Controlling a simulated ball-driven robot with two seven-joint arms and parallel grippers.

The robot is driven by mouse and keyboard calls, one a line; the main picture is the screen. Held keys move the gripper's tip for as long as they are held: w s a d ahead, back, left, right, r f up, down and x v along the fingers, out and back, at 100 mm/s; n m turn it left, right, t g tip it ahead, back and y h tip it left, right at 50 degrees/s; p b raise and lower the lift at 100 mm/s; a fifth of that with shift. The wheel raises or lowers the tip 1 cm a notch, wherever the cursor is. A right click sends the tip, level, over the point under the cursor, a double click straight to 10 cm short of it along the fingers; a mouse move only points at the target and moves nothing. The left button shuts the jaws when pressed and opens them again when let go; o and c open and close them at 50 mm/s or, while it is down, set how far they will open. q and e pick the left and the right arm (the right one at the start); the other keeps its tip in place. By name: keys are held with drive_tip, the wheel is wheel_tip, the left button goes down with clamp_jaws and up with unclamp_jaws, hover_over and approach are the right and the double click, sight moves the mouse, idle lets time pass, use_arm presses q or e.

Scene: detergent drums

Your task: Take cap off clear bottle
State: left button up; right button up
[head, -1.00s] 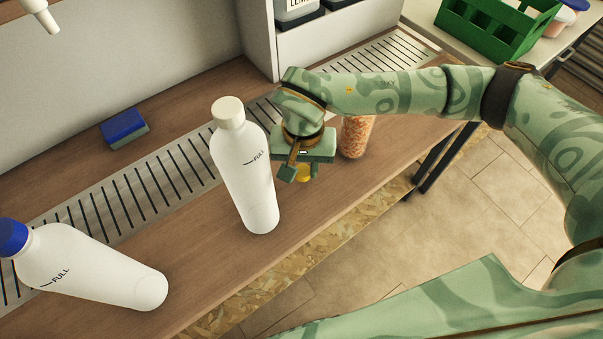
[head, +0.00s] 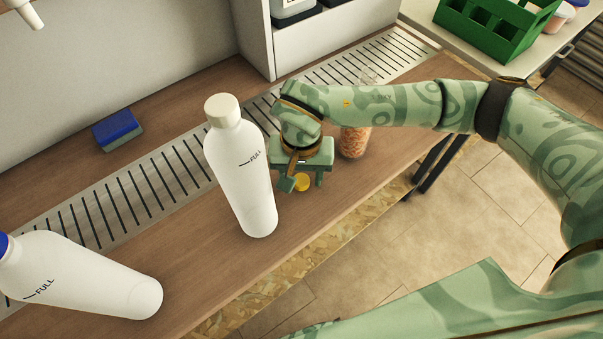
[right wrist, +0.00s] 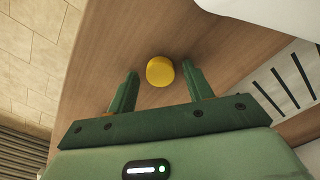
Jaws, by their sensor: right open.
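The clear bottle (head: 354,140) stands upright on the wooden counter behind my right forearm, with orange contents. My arm hides its middle; a faint clear upper part shows above the arm, with no cap that I can make out. A round yellow cap (head: 302,183) is low at the counter between the fingers of my right gripper (head: 303,181). In the right wrist view the cap (right wrist: 160,71) sits between the open fingertips (right wrist: 160,70), with a gap on each side. My left gripper is out of view.
A white bottle with a cream cap (head: 240,175) stands close left of my right gripper. Another white bottle with a blue cap (head: 85,275) is at lower left. A blue sponge (head: 117,130) lies behind the drain grate (head: 130,195). A green crate (head: 490,30) is at back right.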

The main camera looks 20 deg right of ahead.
sight(302, 181)
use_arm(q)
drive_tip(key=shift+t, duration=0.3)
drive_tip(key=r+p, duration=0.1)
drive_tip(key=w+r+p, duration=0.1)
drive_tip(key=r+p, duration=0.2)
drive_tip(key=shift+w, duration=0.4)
use_arm(e)
wheel_tip(302, 181, up, 12)
drive_tip(key=shift+f, duration=0.15)
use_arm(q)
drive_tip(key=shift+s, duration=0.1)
use_arm(e)
drive_tip(key=shift+s, duration=0.1)
